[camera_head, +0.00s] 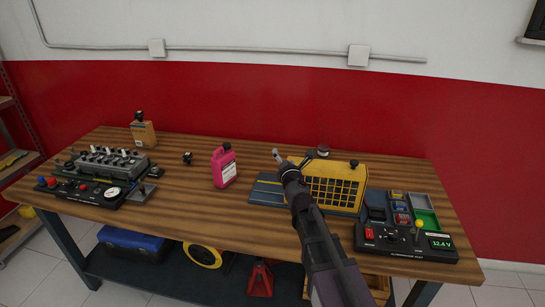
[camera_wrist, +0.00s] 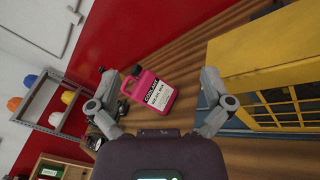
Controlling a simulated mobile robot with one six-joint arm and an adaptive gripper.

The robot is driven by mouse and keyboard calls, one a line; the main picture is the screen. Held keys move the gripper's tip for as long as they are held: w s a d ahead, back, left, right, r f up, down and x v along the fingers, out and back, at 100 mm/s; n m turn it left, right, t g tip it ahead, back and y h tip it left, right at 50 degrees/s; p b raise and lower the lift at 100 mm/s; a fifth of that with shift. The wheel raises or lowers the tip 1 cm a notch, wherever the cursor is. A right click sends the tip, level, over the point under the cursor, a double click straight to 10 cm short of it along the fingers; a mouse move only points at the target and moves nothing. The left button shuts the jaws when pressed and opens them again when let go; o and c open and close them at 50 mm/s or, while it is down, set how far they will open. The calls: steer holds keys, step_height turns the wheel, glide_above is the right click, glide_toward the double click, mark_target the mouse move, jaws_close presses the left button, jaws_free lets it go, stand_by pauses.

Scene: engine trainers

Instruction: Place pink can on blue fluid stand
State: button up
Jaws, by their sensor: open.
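The pink can (camera_head: 224,168), with a dark cap and a white label, stands upright on the wooden workbench, left of the yellow unit. In the wrist view the pink can (camera_wrist: 153,91) shows beyond and between my open fingers. A flat blue stand (camera_head: 266,190) lies on the bench between the can and the yellow unit; nothing shows standing on it. Its blue edge also shows in the wrist view (camera_wrist: 252,116). My gripper (camera_head: 279,156) is open and empty, to the right of the can. It also shows in the wrist view (camera_wrist: 160,76).
The yellow unit with a dark grille (camera_head: 337,187) stands close right of my gripper. An alternator test panel (camera_head: 405,242) and a tray of coloured parts (camera_head: 412,208) are at the right. An engine trainer (camera_head: 105,165) and tan can (camera_head: 143,133) are at the left.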

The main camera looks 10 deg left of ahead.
mark_target(317, 170)
steer(key=d+f+m+h, duration=0.1)
steer(key=d+m+h, duration=0.1)
steer(key=d+m, duration=0.1)
steer(key=s+d+f+m+g+h, duration=0.1)
steer(key=d+f+m+h, duration=0.1)
steer(key=d+m, duration=0.1)
steer(key=s+d+f+m+h+b, duration=0.1)
steer(key=d+m+h, duration=0.1)
steer(key=d+m, duration=0.2)
steer(key=shift+d+f+g, duration=0.4)
steer(key=shift+d, duration=0.35)
steer(key=s+d+f+m+g+b, duration=0.1)
steer(key=s+d+f+m+g, duration=0.2)
steer(key=s+d+f+m, duration=0.1)
steer(key=s+d+f+m+g+h, duration=0.1)
steer(key=s+d+f+m+g, duration=0.2)
steer(key=s+d+f+m, duration=0.1)
steer(key=s+d+f+m+g+h+b, duration=0.1)
steer(key=s+d+f+m+g, duration=0.2)
steer(key=s+d+f+m, duration=0.2)
steer(key=shift+s+f+m+g+b, duration=0.1)
steer(key=shift+f+m+g+b, duration=0.25)
steer(key=shift+f+m, duration=0.6)
steer(key=s+f+m+g+y+b, duration=0.2)
steer(key=s+f+m+g+b, duration=0.3)
steer(key=s, duration=0.6)
step_height(317, 170, down, 3)
steer(key=shift+s+a+r+m+g+y, duration=0.15)
steer(key=shift+s+a+m+g+y, duration=0.2)
steer(key=shift+m, duration=0.2)
